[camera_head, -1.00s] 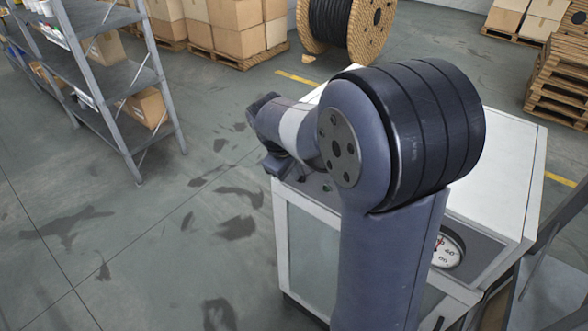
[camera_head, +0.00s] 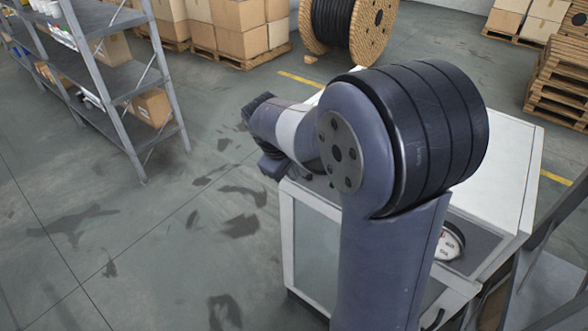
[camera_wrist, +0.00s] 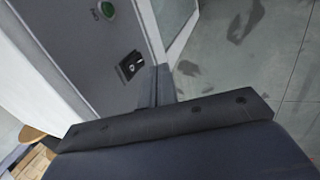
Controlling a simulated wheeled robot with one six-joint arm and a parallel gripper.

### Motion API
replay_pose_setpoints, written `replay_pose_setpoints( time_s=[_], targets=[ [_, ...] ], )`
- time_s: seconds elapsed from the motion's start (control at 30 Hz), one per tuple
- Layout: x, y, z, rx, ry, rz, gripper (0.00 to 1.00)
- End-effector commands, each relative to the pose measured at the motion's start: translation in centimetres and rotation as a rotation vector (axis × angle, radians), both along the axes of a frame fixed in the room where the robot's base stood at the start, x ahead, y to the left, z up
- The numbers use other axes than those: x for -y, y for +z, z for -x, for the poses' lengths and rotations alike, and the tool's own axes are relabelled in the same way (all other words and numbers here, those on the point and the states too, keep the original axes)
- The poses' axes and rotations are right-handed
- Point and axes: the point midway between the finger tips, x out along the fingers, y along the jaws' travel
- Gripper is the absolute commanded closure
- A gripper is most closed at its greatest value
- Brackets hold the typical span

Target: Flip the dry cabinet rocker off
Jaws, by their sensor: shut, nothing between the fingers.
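The dry cabinet (camera_head: 306,247) is a white box with a glass door, partly behind my arm in the head view. In the wrist view its grey panel (camera_wrist: 75,50) carries a small black rocker (camera_wrist: 131,66) with a light mark and a round green button (camera_wrist: 104,10). My gripper (camera_wrist: 159,78) is shut and empty. Its fingertips appear just right of the rocker, near the panel's edge; I cannot tell whether they touch anything. The rocker's exact tilt is too small to read. In the head view the rocker and the fingertips are not clearly visible.
A grey shelf rack (camera_head: 115,75) with boxes stands at left. Cartons (camera_head: 240,20), a cable reel (camera_head: 340,25) and pallets (camera_head: 560,80) stand behind. The floor left of the cabinet is clear.

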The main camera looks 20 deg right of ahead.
Motion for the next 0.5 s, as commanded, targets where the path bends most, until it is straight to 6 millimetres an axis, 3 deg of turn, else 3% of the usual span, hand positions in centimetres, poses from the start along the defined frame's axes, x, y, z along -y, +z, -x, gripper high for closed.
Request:
replay_pose_setpoints(
  time_s=[0.3, 0.5],
  targets=[
    [-0.8, 6.4, 0.5, 0.008, 0.001, -0.001, 1.0],
    [-1.1, 9.0, 0.7, 0.005, 0.001, -0.001, 1.0]
  ],
)
